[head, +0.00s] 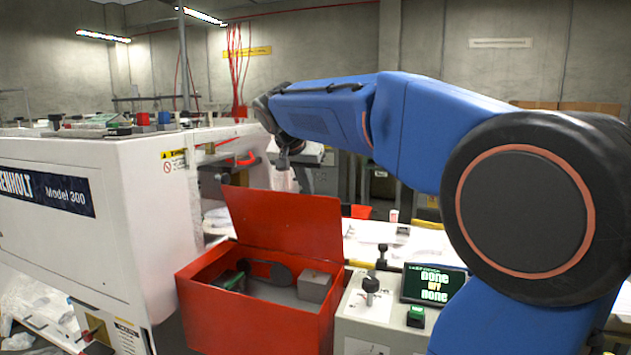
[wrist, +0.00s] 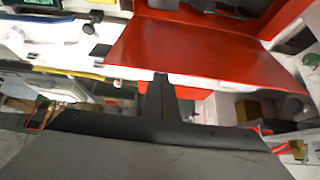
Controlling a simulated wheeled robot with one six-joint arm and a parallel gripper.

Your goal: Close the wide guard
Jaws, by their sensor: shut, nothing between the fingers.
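The wide guard appears to be the red hinged panel (head: 285,220) on the red box (head: 255,325). It stands raised and tilted back, and the box beneath is open. The panel also fills the upper right of the wrist view (wrist: 200,55). My gripper (head: 283,163) is above and behind the panel's top edge in the head view. In the wrist view my gripper's shut fingers (wrist: 160,77) overlap the panel's near edge. I cannot tell whether they touch it. Nothing is held.
A white machine (head: 90,205) marked Model 300 stands left of the box. A control unit with a screen (head: 434,284) and a green button (head: 415,316) stands to its right. A grey block (head: 314,286) and dark parts lie inside the box. A white table is behind.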

